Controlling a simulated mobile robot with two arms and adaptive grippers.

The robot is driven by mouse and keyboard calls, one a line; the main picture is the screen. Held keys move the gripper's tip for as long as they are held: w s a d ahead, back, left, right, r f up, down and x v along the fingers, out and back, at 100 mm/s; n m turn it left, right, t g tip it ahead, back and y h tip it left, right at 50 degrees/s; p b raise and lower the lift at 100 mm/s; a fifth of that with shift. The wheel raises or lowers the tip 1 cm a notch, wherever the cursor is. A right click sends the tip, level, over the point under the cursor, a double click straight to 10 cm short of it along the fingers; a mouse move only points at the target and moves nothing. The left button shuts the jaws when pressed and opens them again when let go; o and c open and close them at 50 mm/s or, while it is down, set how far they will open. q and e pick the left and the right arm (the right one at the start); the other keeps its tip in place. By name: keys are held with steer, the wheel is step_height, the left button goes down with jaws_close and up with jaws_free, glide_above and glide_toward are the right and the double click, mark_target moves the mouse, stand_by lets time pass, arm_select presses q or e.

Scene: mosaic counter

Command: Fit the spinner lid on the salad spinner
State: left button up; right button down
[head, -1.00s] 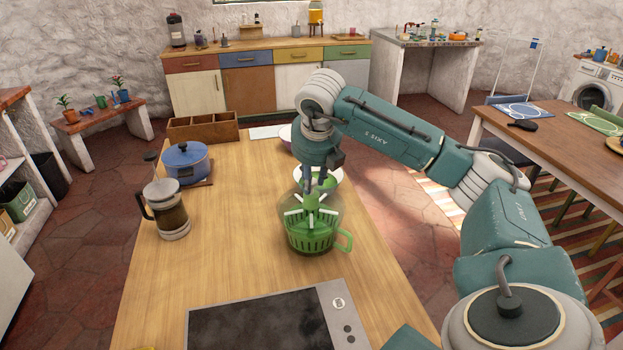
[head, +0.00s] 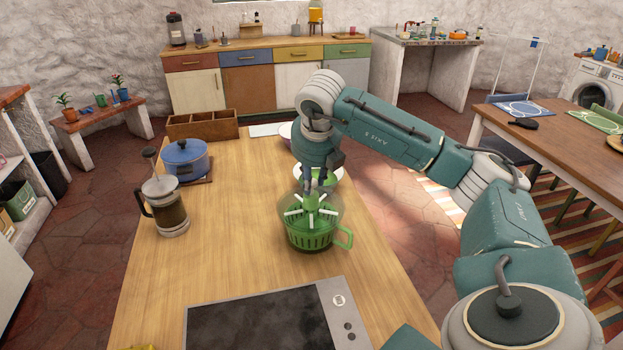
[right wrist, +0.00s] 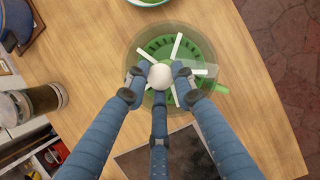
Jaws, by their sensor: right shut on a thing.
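The salad spinner (head: 310,238) is a green basket in a clear bowl with a green handle on its right side, standing on the wooden counter. The spinner lid (head: 313,212), with white spokes, is over the bowl's mouth and looks about level. I cannot tell whether it is fully seated. My right gripper (head: 316,184) points down from above, shut on the lid's knob. In the right wrist view its blue fingers (right wrist: 159,80) close around the white knob, with the spokes (right wrist: 176,46) spreading around it over the green basket (right wrist: 196,50). My left gripper is not in view.
A French press (head: 165,207) and a blue pot (head: 185,159) stand on the left of the counter (head: 240,240). A wooden divided box (head: 203,125) is at the back. A dark cooktop (head: 255,320) lies in front. A white-rimmed bowl (head: 334,172) is just behind the spinner.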

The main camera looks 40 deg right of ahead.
steer(key=shift+f, duration=0.1)
steer(key=c, duration=1.4)
jaws_free()
steer(key=shift+o, duration=0.2)
steer(key=v, duration=1.2)
